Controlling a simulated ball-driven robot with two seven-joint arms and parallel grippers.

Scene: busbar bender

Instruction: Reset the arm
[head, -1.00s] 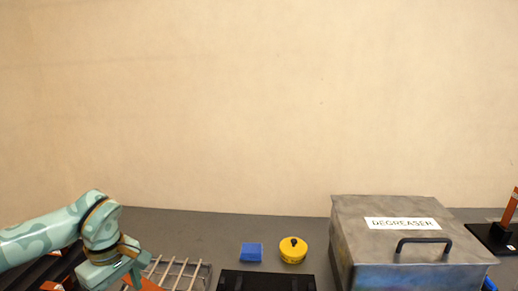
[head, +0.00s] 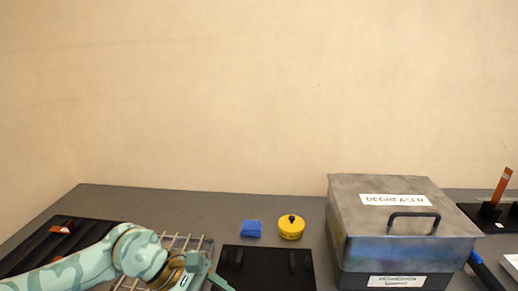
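My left arm comes in from the lower left, and its gripper (head: 210,282) is at the bottom edge, over the right side of a wire rack and beside a black plate. The fingertips are cut off by the frame, so I cannot tell whether it is open or holds anything. My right gripper is not in view. An orange bar (head: 502,185) stands tilted on a black base (head: 485,217) at the far right; I cannot tell whether it is the arm named in the task.
A grey lidded box marked DEGREASER (head: 350,205) stands right of centre. A black plate (head: 265,262), blue block (head: 251,229) and yellow round pot (head: 291,228) are in the middle. The wire rack (head: 206,243) and a black ridged tray (head: 40,245) with an orange piece (head: 62,229) lie left.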

